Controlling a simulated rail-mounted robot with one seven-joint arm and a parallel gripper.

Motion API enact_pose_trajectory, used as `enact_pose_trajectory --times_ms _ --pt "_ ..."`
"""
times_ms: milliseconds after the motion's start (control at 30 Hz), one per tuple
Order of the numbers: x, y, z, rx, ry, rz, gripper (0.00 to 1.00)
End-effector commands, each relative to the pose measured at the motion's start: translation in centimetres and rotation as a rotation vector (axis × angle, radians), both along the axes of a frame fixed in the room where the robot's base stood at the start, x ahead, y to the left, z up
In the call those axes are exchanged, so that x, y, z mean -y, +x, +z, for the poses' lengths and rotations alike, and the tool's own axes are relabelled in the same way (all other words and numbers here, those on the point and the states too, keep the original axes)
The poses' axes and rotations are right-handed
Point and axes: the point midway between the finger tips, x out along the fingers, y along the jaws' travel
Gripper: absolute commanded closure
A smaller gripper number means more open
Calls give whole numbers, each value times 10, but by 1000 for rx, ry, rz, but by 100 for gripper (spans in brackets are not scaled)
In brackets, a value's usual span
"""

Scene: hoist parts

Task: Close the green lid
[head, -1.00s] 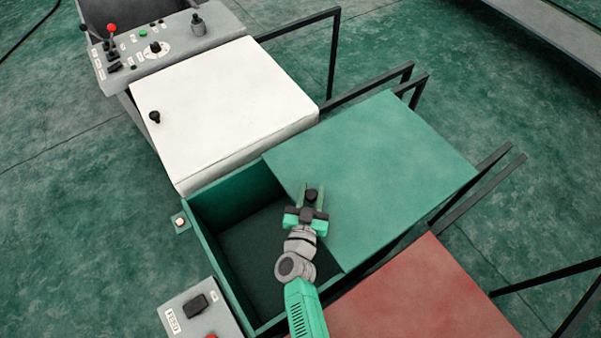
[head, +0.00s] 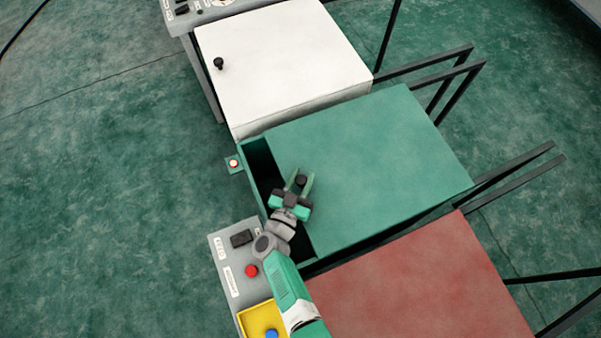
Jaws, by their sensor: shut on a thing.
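The green lid (head: 375,165) is a flat sliding panel over the green box (head: 248,175). It covers most of the box. A narrow dark opening shows along the box's left side. A black knob (head: 301,180) stands near the lid's left edge. My gripper (head: 302,182) is over that edge, with its two green fingers on either side of the knob, shut on it. My arm reaches up from the bottom of the view and hides part of the opening's lower end.
A white lid (head: 285,60) with its own black knob (head: 218,64) lies behind. A red lid (head: 425,285) lies in front. A grey control panel (head: 228,262) with a red button is at lower left, beside a yellow plate (head: 262,318). Dark rails (head: 510,175) extend right.

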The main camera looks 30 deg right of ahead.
Motion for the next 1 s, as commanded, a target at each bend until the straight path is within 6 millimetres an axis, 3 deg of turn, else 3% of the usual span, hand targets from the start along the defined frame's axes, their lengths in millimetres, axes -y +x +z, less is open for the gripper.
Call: enact_pose_trajectory --times_ms 233,267,333,633,833,1000 --pt "0 0 -1 -2 1 1 100" --pt "0 0 -1 -2 1 1 63" --pt "0 0 -1 -2 1 1 49" --pt "0 0 3 -1 1 1 48" --pt "-1 0 49 -1 1 3 48" --pt "-21 -53 46 -7 -1 6 48"
